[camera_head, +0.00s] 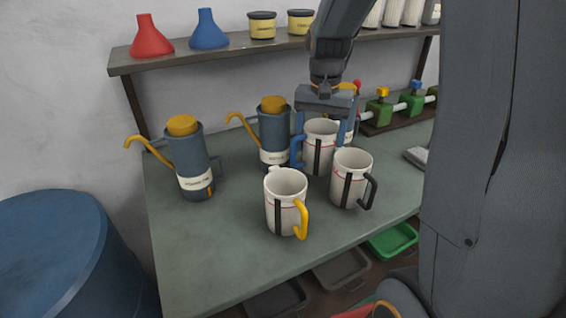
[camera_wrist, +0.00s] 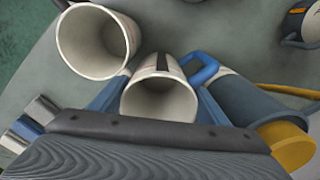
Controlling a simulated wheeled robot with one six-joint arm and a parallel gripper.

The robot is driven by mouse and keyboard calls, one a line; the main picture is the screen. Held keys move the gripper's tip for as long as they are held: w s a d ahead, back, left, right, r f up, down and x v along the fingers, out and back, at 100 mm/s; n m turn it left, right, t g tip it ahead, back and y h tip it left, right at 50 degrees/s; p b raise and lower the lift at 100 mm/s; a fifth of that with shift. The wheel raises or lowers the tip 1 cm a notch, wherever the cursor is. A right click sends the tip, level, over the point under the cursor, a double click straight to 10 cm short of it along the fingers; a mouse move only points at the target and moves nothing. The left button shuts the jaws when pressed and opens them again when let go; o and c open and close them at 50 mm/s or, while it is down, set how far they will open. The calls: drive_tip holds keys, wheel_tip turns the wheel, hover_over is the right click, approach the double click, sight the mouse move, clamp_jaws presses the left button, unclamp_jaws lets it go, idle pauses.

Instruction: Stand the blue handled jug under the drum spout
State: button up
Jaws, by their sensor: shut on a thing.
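The blue handled jug (camera_head: 319,160) is white with a black stripe and stands upright on or just above the bench; I cannot tell which. Its blue handle (camera_head: 296,152) points left in the head view. My gripper (camera_head: 325,128) is above it with the fingers down on both sides, shut on the jug body. In the wrist view the jug's open mouth (camera_wrist: 160,98) sits between the fingers, with the handle at upper right. A large blue drum (camera_head: 50,245) stands at the lower left, cut by the frame. No spout on it shows.
A black handled jug (camera_head: 350,180) stands close at right front, a yellow handled jug (camera_head: 285,205) nearer. Two blue-grey oil cans (camera_head: 195,165) (camera_head: 273,135) with yellow spouts stand left and behind. A shelf (camera_head: 230,52) runs above. The bench's front left (camera_head: 190,250) is clear.

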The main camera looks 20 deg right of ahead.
drive_tip(key=shift+s+a+f+p, duration=0.2)
drive_tip(key=shift+a+f+p, duration=0.45)
drive_tip(key=shift+a, duration=1.1)
drive_tip(key=shift+s+a+f+p, duration=0.25)
drive_tip(key=shift+a+f+p, duration=0.4)
drive_tip(key=shift+a, duration=1.05)
drive_tip(key=shift+s+a+f+p, duration=0.2)
drive_tip(key=shift+a+f+p, duration=0.4)
drive_tip(key=shift+a, duration=1.15)
drive_tip(key=o, duration=1.2)
drive_tip(key=shift+c, duration=0.2)
